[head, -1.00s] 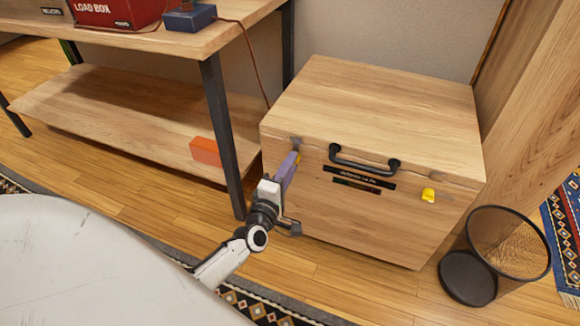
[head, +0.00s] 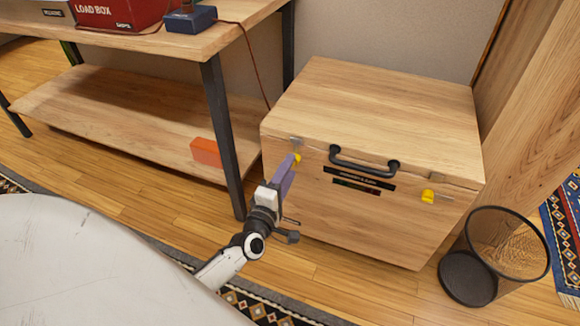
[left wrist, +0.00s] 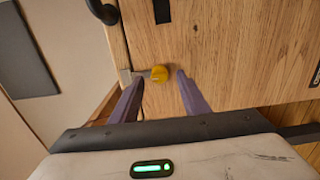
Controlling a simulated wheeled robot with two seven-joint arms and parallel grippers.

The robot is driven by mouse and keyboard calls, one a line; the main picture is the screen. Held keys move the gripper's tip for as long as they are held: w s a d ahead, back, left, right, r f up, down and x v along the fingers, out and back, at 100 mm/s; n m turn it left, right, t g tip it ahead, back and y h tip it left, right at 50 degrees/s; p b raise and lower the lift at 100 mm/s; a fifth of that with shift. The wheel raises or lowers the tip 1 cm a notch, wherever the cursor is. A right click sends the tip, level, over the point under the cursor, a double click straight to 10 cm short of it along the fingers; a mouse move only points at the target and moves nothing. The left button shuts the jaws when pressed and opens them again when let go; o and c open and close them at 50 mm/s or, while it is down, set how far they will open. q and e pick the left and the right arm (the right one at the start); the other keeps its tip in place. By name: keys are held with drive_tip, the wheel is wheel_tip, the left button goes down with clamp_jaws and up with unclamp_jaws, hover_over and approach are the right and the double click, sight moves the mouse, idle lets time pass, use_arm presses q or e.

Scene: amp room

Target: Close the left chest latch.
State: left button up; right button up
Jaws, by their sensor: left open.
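The wooden chest (head: 375,105) stands on the floor with its lid down. Its left latch (head: 297,157) has a yellow tab below a small grey metal piece on the upper left front. In the left wrist view the yellow tab (left wrist: 159,73) sticks out sideways from the grey piece. My left gripper (head: 291,168) is open, its purple fingers pointing at the chest front just below the latch. In the left wrist view its fingertips (left wrist: 160,79) lie on either side of the tab, with nothing gripped; I cannot tell whether they touch it. My right gripper is out of view.
A black handle (head: 364,163) and the yellow right latch (head: 428,197) are on the chest front. A workbench (head: 150,40) with a dark leg (head: 222,135) stands left of the chest. A wire bin (head: 495,255) stands at its right.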

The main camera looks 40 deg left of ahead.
use_arm(q)
drive_tip(key=p+v, duration=0.2)
drive_tip(key=v, duration=0.6)
drive_tip(key=shift+s+d, duration=0.15)
drive_tip(key=shift+s, duration=0.2)
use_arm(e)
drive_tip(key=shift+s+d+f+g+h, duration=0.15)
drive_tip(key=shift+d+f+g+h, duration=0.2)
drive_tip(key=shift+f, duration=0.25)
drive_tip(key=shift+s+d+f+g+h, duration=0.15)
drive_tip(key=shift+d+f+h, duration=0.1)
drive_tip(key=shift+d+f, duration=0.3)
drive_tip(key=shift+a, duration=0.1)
